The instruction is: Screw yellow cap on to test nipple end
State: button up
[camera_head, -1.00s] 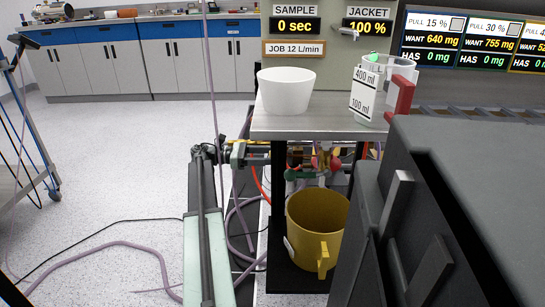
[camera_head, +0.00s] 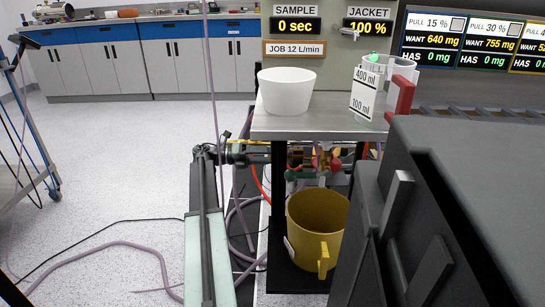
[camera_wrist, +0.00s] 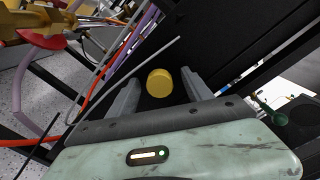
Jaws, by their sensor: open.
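The yellow cap (camera_wrist: 159,83) shows in the wrist view as a short round cylinder. It lies between the two grey fingers of my gripper (camera_wrist: 160,78), with visible gaps on both sides. The jaws are open, and I cannot tell what the cap rests on or whether it is attached to anything. Brass fittings with a red handle (camera_wrist: 42,38) show at the upper left of the wrist view. In the head view, brass fittings (camera_head: 325,158) sit under the steel table, right of my gripper (camera_head: 252,152). I cannot make out the test nipple's end.
The steel table (camera_head: 325,126) carries a white bowl (camera_head: 287,91) and a measuring jug (camera_head: 368,98). A mustard mug (camera_head: 312,222) stands on the shelf below. Red and purple hoses (camera_head: 110,245) run around my arm. The floor at left is mostly open.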

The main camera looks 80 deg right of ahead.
jog(key=shift+n, duration=1.4)
jog(key=shift+n, duration=0.9)
grip_shut()
